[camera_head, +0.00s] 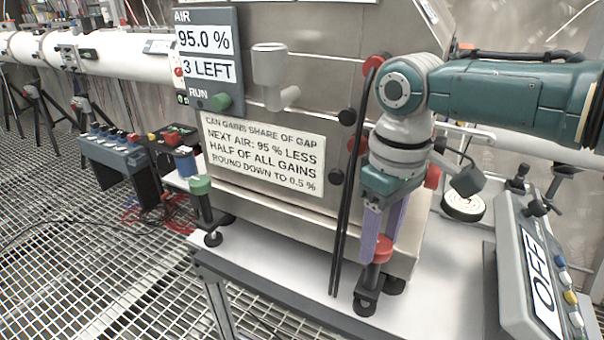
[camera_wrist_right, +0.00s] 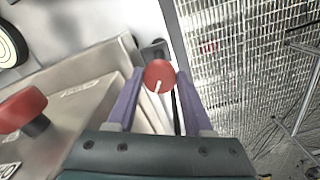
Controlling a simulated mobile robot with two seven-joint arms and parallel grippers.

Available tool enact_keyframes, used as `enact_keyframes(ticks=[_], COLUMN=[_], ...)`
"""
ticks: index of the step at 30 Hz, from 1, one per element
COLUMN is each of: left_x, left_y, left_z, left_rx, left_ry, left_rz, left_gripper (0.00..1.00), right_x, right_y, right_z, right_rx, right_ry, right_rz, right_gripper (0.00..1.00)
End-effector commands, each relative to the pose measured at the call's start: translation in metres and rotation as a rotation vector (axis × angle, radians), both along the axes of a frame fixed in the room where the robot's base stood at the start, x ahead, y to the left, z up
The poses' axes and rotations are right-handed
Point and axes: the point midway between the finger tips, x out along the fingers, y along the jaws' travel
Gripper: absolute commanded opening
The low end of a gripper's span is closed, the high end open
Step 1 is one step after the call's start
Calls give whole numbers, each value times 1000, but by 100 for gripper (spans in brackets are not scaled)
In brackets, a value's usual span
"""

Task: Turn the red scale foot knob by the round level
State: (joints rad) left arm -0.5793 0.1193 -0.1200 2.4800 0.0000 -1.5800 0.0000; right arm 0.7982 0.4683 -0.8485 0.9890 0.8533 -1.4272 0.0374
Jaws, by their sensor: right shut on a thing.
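The red scale foot knob (camera_head: 378,246) sits on a dark foot at the front right corner of the steel box. My right gripper (camera_head: 379,236) comes down from above with its purple fingers on either side of the knob, shut on it. In the right wrist view, the red knob (camera_wrist_right: 159,75) shows a white line on its top, between the two fingertips. A round level (camera_head: 463,206), pale with a dark ring, lies on the table to the right. It is partly cut off at the left edge of the wrist view (camera_wrist_right: 9,48). My left gripper is not in view.
A grey panel reading OFF (camera_head: 541,280) stands at the right. Thin black rods (camera_head: 350,190) lean beside my right gripper. A green knob (camera_head: 200,185) sits on the box's left foot. An AIR display (camera_head: 206,55) reads 95.0 %, 3 LEFT.

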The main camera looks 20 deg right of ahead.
Motion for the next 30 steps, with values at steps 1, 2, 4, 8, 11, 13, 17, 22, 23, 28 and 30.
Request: enact_keyframes(ticks=[1,2,4,8,11,13,17,22,23,28,30], left_x=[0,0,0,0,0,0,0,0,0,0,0], left_y=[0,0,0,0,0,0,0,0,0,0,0], left_z=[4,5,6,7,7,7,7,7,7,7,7], left_rx=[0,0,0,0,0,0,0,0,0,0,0], left_ry=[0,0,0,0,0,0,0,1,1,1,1], left_rz=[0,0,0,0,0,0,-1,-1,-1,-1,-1], left_gripper=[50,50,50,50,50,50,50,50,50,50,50], right_x=[0,0,0,0,1,1,1,1,1,1,1], right_y=[1,1,1,1,1,1,1,1,1,0,0], right_z=[2,2,2,1,1,1,0,0,0,0,0], right_rx=[2,2,3,2,1,1,1,1,1,0,0], right_ry=[1,1,0,0,-1,-1,-2,-2,-2,-2,-1], right_rz=[-18,-28,-47,-69,-76,-77,-76,-76,-75,-75,-75], right_gripper=[0,0,0,0,0,0,0,56,59,78,82])
